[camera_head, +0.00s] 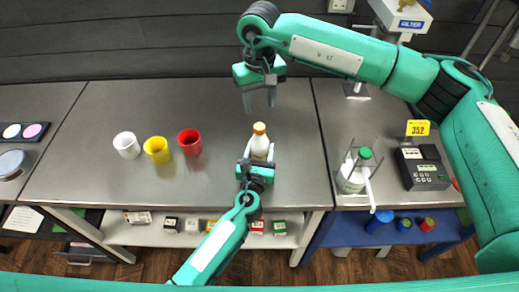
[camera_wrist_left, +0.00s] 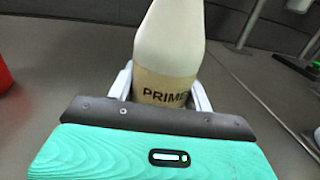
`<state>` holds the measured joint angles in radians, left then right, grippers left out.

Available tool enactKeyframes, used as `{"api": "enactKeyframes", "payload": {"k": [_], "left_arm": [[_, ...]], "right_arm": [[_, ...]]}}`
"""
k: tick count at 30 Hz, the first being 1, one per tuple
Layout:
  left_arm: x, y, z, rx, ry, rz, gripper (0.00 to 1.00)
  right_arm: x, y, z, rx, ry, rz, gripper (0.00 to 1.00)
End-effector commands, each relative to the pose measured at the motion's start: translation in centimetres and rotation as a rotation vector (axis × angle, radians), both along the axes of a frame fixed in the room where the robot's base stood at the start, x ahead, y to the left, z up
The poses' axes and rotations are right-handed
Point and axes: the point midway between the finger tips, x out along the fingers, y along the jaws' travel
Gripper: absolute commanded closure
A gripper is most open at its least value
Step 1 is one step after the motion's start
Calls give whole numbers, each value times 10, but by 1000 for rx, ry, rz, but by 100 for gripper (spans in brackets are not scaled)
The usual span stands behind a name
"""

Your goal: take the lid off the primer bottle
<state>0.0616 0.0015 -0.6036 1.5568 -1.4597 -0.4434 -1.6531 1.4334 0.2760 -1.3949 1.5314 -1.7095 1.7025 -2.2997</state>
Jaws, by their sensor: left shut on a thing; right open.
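The primer bottle (camera_head: 260,146) is white with a yellow-orange lid (camera_head: 259,128) and stands upright on the grey bench. In the left wrist view the bottle (camera_wrist_left: 170,50) shows a tan label with the letters "PRIME"; its top is out of that frame. My left gripper (camera_head: 258,160) comes from the front and is shut around the bottle's lower body; its fingers show on both sides of the bottle in the left wrist view (camera_wrist_left: 165,92). My right gripper (camera_head: 260,99) is open and empty, pointing down above and behind the bottle, apart from the lid.
White (camera_head: 127,145), yellow (camera_head: 157,150) and red (camera_head: 189,142) cups stand to the left. A green-capped bottle (camera_head: 357,165) in a wire rack and a dark keypad device (camera_head: 423,167) stand to the right. Bench around the primer bottle is clear.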

Motion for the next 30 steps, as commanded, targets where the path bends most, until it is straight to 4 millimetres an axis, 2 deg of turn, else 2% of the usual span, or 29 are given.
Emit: {"api": "enactKeyframes", "payload": {"k": [4, 8, 30], "left_arm": [[0, 0, -1, 0, 1, 0, 100], [0, 0, -1, 0, 1, 0, 100], [0, 0, -1, 0, 2, 0, 100]], "right_arm": [[0, 0, 0, 0, 0, -27, 55], [0, 0, 0, 0, 0, -134, 55], [0, 0, 0, 0, -1, -1337, 55]]}}
